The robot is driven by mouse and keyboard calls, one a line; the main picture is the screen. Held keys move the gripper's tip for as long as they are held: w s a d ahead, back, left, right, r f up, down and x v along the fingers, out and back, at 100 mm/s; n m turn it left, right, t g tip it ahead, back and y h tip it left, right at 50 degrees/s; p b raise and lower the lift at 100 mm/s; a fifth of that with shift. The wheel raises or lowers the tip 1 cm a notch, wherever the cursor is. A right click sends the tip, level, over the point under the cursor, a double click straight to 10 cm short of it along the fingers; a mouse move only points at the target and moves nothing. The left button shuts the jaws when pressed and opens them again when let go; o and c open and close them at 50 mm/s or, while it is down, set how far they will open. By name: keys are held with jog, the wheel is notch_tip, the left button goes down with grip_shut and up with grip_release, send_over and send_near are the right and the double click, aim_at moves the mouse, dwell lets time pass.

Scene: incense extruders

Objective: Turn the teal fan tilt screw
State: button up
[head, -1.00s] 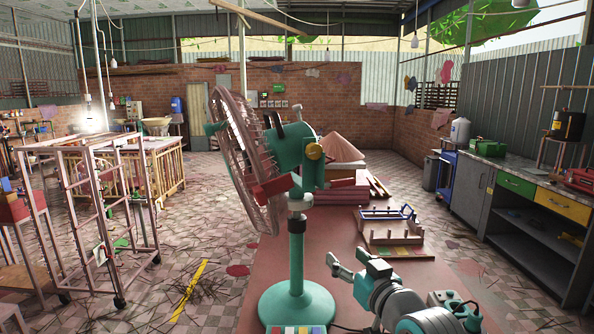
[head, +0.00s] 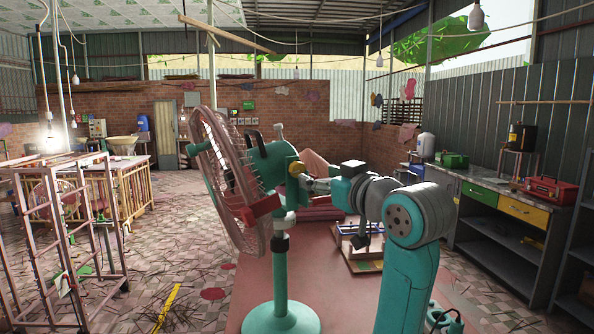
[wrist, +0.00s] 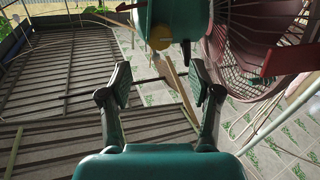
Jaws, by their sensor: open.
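The teal fan (head: 262,165) stands upright on its pole and round base, its pink cage facing left. Its tilt screw, a yellow knob (head: 297,168), sits on the right side of the teal housing. In the wrist view the knob (wrist: 159,38) shows at top centre, under the teal housing (wrist: 172,15). My gripper (head: 316,180) is beside the knob on its right in the head view. In the wrist view my gripper (wrist: 159,82) is open and empty, and the knob appears beyond the fingertips, roughly centred between them. Whether a finger touches it I cannot tell.
The pink fan cage (wrist: 258,45) is close to the right finger in the wrist view. The pink table (head: 345,300) holds a wooden rack (head: 362,256) behind my arm. A counter (head: 470,190) with drawers stands at the right.

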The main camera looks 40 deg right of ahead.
aim_at(299, 169)
jog(key=w, duration=0.3)
jog(key=w+d, duration=0.1)
jog(key=w, duration=0.4)
jog(key=shift+w+d, duration=0.35)
jog(key=shift+w, duration=0.05)
jog(key=c, duration=1.1)
jog(key=shift+c, duration=0.2)
